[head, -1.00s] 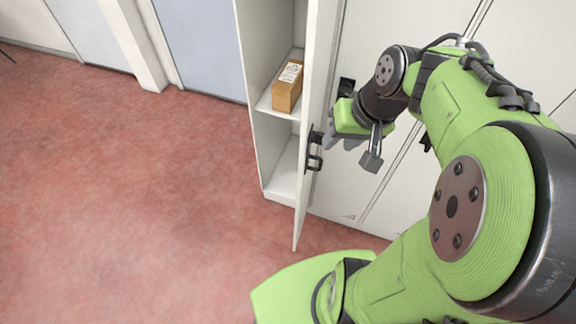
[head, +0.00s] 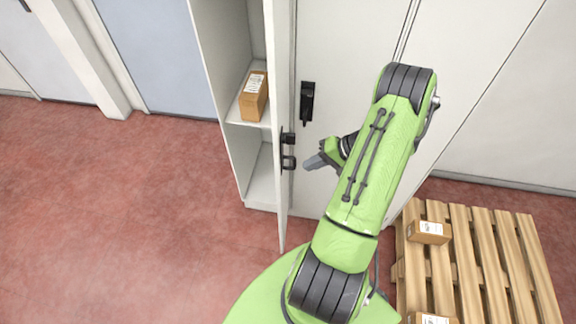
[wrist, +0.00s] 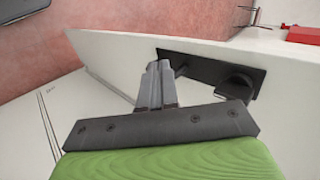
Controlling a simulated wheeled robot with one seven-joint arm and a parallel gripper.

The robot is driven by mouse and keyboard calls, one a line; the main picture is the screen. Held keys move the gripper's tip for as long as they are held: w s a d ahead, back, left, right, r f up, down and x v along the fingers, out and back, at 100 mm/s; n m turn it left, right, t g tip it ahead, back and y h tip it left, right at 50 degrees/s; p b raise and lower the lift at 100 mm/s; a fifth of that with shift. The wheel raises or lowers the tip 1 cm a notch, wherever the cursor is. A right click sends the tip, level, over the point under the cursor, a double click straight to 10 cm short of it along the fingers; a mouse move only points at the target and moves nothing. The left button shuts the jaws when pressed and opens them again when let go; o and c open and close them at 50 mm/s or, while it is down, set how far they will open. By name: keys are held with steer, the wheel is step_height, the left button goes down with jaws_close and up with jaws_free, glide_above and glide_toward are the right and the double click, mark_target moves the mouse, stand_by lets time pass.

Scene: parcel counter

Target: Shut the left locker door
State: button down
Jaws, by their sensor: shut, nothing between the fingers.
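The left locker door (head: 283,215) stands open, seen nearly edge-on in the head view, with its outer face toward my arm. Its black handle (head: 288,162) sits on that face; the handle plate also shows in the wrist view (wrist: 205,70). The locker (head: 262,185) behind it is open at the front and holds a brown box (head: 254,96) on a shelf. My gripper (head: 308,163) is shut and empty, just right of the handle. In the wrist view its fingers (wrist: 158,70) point toward the door (wrist: 125,55) beside the handle plate; whether they touch is unclear.
A shut locker door (head: 345,70) with a black handle (head: 307,102) stands to the right. A wooden pallet (head: 480,250) with brown boxes (head: 428,232) lies at lower right. The red floor (head: 120,220) at left is clear.

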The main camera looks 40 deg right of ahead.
steer(key=w+a, duration=0.1)
steer(key=w+a+f, duration=0.1)
steer(key=w+a, duration=0.1)
steer(key=w+a+f+p, duration=0.1)
steer(key=shift+w+a+f, duration=0.15)
steer(key=shift+w+a, duration=0.1)
steer(key=shift+w, duration=0.15)
steer(key=shift+w, duration=0.1)
